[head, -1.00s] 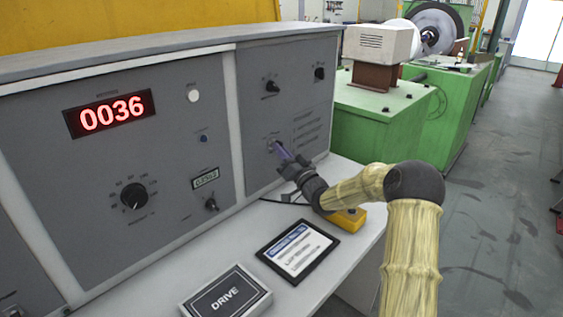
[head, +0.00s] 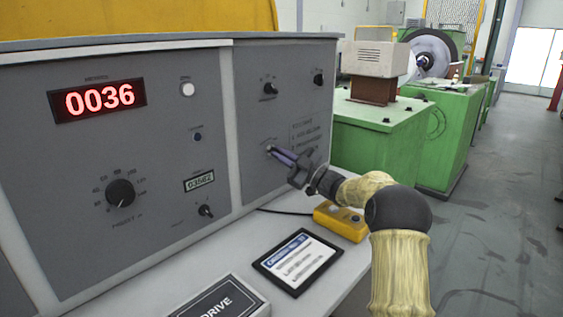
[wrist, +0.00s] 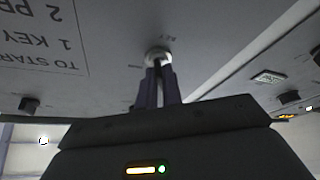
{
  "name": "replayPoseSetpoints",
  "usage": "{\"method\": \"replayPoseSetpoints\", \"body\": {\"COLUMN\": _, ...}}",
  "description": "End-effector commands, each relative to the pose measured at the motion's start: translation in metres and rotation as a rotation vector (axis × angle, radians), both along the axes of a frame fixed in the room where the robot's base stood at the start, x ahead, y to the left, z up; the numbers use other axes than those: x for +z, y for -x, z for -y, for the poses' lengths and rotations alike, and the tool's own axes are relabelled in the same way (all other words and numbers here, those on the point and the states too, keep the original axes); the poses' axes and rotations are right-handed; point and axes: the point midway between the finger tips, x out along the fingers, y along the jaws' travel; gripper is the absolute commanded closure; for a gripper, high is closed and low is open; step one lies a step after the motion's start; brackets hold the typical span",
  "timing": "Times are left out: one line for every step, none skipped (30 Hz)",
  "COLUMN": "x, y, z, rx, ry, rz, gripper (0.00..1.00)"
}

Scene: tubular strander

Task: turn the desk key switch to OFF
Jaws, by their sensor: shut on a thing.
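The desk key switch (wrist: 158,54) shows in the wrist view as a round metal barrel on the grey panel, just beyond my fingertips. In the head view it sits on the right-hand panel, mostly hidden by my gripper (head: 272,151). My gripper reaches it from the right and front. In the wrist view the two purple-grey fingers (wrist: 158,72) are close together, shut on the key at the barrel. The key itself is mostly hidden between the fingers, so its angle cannot be told. The small labels beside the switch are too blurred to read.
The grey control desk has a red 0036 display (head: 97,100) and a large black knob (head: 120,193). On the desktop are a tablet (head: 297,261), a DRIVE plate (head: 222,300) and a yellow button box (head: 341,221). Green machinery (head: 385,135) stands behind, with open floor at right.

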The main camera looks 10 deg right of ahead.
Motion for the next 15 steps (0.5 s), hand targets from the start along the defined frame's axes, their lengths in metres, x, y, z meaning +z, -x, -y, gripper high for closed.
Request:
{"method": "replayPoseSetpoints", "body": {"x": 0.003, "y": -0.0005, "z": -0.0023, "rx": 0.002, "ry": 0.029, "rz": 0.03, "gripper": 1.0}}
{"method": "replayPoseSetpoints", "body": {"x": 0.0031, "y": -0.0006, "z": -0.0021, "rx": 0.001, "ry": 0.047, "rz": 0.042, "gripper": 1.0}}
{"method": "replayPoseSetpoints", "body": {"x": 0.0036, "y": -0.0007, "z": -0.0018, "rx": 0.001, "ry": 0.069, "rz": 0.058, "gripper": 1.0}}
{"method": "replayPoseSetpoints", "body": {"x": 0.0038, "y": -0.0007, "z": -0.0019, "rx": 0.001, "ry": 0.084, "rz": 0.07, "gripper": 1.0}}
{"method": "replayPoseSetpoints", "body": {"x": 0.004, "y": -0.0007, "z": -0.0018, "rx": 0.001, "ry": 0.099, "rz": 0.081, "gripper": 1.0}}
{"method": "replayPoseSetpoints", "body": {"x": 0.0042, "y": -0.0007, "z": -0.0013, "rx": 0.001, "ry": 0.116, "rz": 0.094, "gripper": 1.0}}
{"method": "replayPoseSetpoints", "body": {"x": 0.0045, "y": -0.0008, "z": -0.0012, "rx": 0.001, "ry": 0.127, "rz": 0.102, "gripper": 1.0}}
{"method": "replayPoseSetpoints", "body": {"x": 0.0047, "y": -0.0009, "z": -0.0011, "rx": 0.001, "ry": 0.138, "rz": 0.11, "gripper": 1.0}}
{"method": "replayPoseSetpoints", "body": {"x": 0.0048, "y": -0.0009, "z": -0.0013, "rx": 0.0, "ry": 0.151, "rz": 0.119, "gripper": 1.0}}
{"method": "replayPoseSetpoints", "body": {"x": 0.0049, "y": -0.0009, "z": -0.0014, "rx": 0.001, "ry": 0.159, "rz": 0.125, "gripper": 1.0}}
{"method": "replayPoseSetpoints", "body": {"x": 0.0049, "y": -0.001, "z": -0.0014, "rx": 0.001, "ry": 0.167, "rz": 0.129, "gripper": 1.0}}
{"method": "replayPoseSetpoints", "body": {"x": 0.0049, "y": -0.0009, "z": -0.0013, "rx": 0.0, "ry": 0.174, "rz": 0.135, "gripper": 1.0}}
{"method": "replayPoseSetpoints", "body": {"x": 0.0051, "y": -0.0011, "z": -0.0012, "rx": 0.0, "ry": 0.179, "rz": 0.139, "gripper": 1.0}}
{"method": "replayPoseSetpoints", "body": {"x": 0.0052, "y": -0.0011, "z": -0.0012, "rx": 0.0, "ry": 0.183, "rz": 0.142, "gripper": 1.0}}
{"method": "replayPoseSetpoints", "body": {"x": 0.0054, "y": -0.0011, "z": -0.001, "rx": 0.0, "ry": 0.187, "rz": 0.145, "gripper": 1.0}}
